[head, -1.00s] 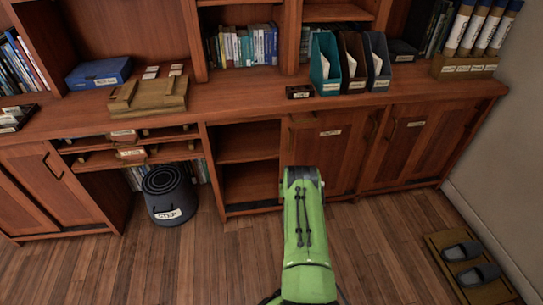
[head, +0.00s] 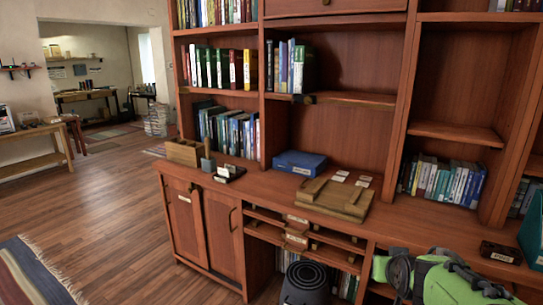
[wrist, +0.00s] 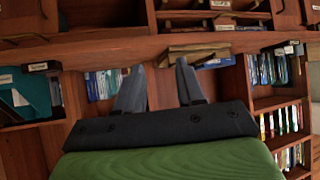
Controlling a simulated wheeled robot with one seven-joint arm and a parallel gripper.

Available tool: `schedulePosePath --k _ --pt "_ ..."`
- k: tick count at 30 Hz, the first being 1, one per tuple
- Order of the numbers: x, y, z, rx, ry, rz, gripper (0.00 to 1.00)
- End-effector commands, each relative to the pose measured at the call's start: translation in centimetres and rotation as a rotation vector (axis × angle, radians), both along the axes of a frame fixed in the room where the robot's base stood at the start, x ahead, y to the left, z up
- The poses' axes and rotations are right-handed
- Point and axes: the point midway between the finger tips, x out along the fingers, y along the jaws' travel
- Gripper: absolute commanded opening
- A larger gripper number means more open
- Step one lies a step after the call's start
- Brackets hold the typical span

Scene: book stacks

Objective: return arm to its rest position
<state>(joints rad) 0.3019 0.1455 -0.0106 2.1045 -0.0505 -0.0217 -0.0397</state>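My green arm (head: 450,284) shows at the lower right of the head view, bent in front of the bookcase counter; my gripper cannot be made out there. In the wrist view my gripper (wrist: 160,78) has its two grey fingers spread apart with nothing between them. The wrist view looks upside down, with the bookcase beyond the fingers. No gap between the fingers and the bookcase can be judged.
The wooden bookcase counter (head: 245,192) runs close along my arm. On it are a blue box (head: 300,163), a wooden tray (head: 332,198), a small dark box (head: 501,252) and a teal file holder (head: 533,232). A dark bin (head: 305,284) stands below. Open floor (head: 120,195) lies left.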

Motion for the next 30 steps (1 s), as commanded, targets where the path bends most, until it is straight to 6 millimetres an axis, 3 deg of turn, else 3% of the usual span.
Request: schedulePosePath --k 1,3,6,12,17,26,30 --pt "-2.8 2.5 1.7 0.007 0.033 0.035 0.38" --pt "-6.9 5.5 2.8 0.022 0.101 0.078 0.38" --pt "-12.6 8.5 3.4 0.036 0.188 0.129 0.38" --pt "-22.0 11.7 2.7 0.048 0.321 0.201 0.38" --pt "-28.3 13.0 1.4 0.053 0.409 0.247 0.38" --pt "-28.5 13.0 8.8 0.054 0.422 0.245 0.38" --pt "-28.5 13.0 13.4 0.054 0.421 0.245 0.38"
